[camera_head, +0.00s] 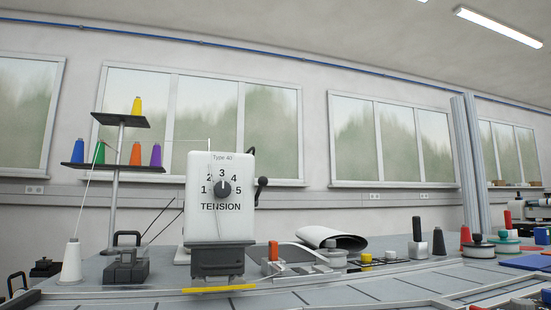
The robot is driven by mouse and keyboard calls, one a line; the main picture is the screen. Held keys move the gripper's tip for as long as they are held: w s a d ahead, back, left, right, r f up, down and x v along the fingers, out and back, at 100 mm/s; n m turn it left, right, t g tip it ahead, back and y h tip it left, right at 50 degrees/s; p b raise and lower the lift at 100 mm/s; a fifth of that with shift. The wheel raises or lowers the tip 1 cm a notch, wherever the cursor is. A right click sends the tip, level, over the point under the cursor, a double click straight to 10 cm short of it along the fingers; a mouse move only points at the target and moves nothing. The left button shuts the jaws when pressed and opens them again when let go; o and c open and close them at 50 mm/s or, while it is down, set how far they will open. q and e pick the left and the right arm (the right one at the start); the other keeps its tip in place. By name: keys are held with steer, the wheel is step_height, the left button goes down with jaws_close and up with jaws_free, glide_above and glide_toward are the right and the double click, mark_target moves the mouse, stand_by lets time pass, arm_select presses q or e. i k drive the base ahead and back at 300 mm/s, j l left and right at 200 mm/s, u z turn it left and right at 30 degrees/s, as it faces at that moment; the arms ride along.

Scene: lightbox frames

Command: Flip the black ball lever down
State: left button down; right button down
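A white sewing-machine-like unit (202,190) stands upright on the worktable in the head view, marked "Type 40" and "TENSION". A black ball lever (262,182) sits on its right side. A black dial (223,189) with numbers 1 to 5 is on the front face and points up near 3. Neither of my grippers shows in this view.
A thread stand (113,190) with several coloured cones is left of the machine, with a white cone (72,262) below. A dark handled block (127,267) stands nearby. Right of the machine are a red-knobbed device (274,252), a rolled white sheet (322,238) and a black-handled block (417,240).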

mark_target(263, 181)
steer(key=i+l, duration=0.15)
steer(key=l, duration=0.35)
steer(key=i+l+u, duration=0.1)
steer(key=l, duration=0.35)
steer(key=i+l, duration=0.1)
steer(key=l, duration=0.4)
steer(key=i+l+u, duration=0.1)
steer(key=l, duration=0.4)
steer(key=i+l, duration=0.15)
steer(key=l, duration=0.35)
steer(key=i+l+u, duration=0.1)
steer(key=l, duration=0.4)
